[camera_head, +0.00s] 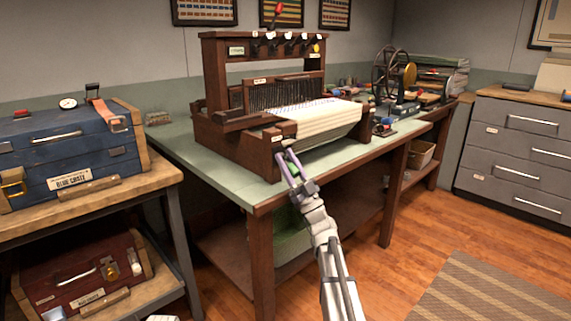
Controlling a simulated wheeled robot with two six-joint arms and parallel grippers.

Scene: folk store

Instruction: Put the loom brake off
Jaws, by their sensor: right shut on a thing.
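The wooden loom (262,48) stands on the green-topped table, with pale cloth (325,118) on its right side. My right gripper (287,160) is at the loom's near front corner, just below a small white label. It is shut on a small part there, which looks like the loom brake lever; the fingers hide most of it, so its position is unclear. A lever with a red knob (278,9) rises above the loom's top beam, with several dark knobs below it. My left gripper is not in view.
A blue crate (65,150) sits on a side bench at left. Grey drawers (510,145) stand at right. The floor in front is open.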

